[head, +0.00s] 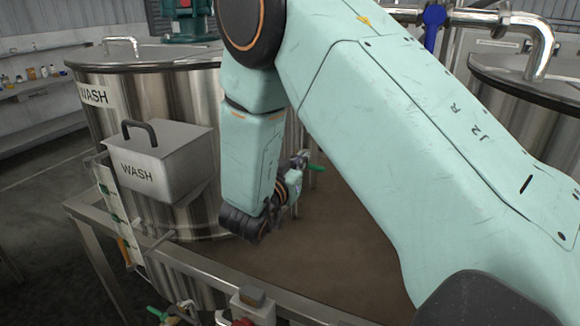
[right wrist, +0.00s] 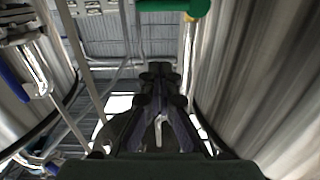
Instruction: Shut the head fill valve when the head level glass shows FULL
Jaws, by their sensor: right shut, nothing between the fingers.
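My right arm crosses the head view from the right and bends down in front of the steel tank. My right gripper (right wrist: 156,75) is shut and empty in the right wrist view; in the head view its fingers are small and unclear beyond the wrist. A green lever (head: 316,168) sticks out just right of the wrist. A green handle (right wrist: 187,8) shows at the top of the wrist view, beyond the fingertips and apart from them. A blue valve handle (head: 433,17) sits on the pipework at the top. No head label or FULL mark is readable. My left gripper is not in view.
A steel tank (head: 105,95) marked WASH stands at left, with a grey lidded box (head: 158,165) also marked WASH in front. A pale strip with green marks (head: 108,195) stands beside the box. Another steel tank (head: 540,115) is at right. A metal rail (head: 200,262) runs in front.

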